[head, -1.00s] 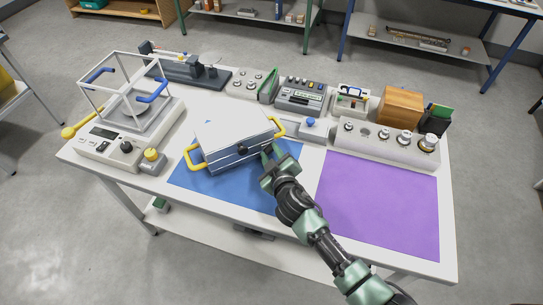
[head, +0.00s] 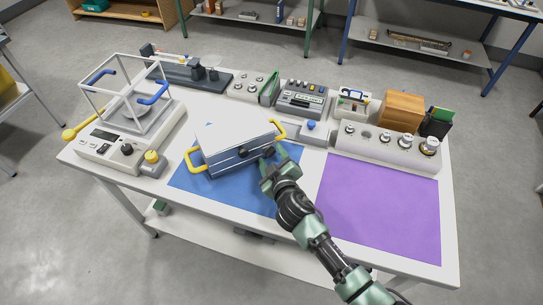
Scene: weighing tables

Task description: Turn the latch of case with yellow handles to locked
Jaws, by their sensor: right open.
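The case (head: 224,158) is a grey-blue box with a white lid and a yellow handle at each end. It rests on the blue mat (head: 197,184), with its lid down. A dark latch knob (head: 243,153) shows on its front face. My right gripper (head: 268,156) is open, just to the right of the latch at the case's front right. I cannot tell whether its fingertips touch the case. Which way the latch is turned is too small to tell. My left gripper is not in view.
A purple mat (head: 380,205) lies clear at the right. A balance with a clear-framed shield (head: 105,150) stands at the left. A weight rack (head: 375,152), a wooden box (head: 401,110) and a grey device (head: 302,98) line the back of the white table.

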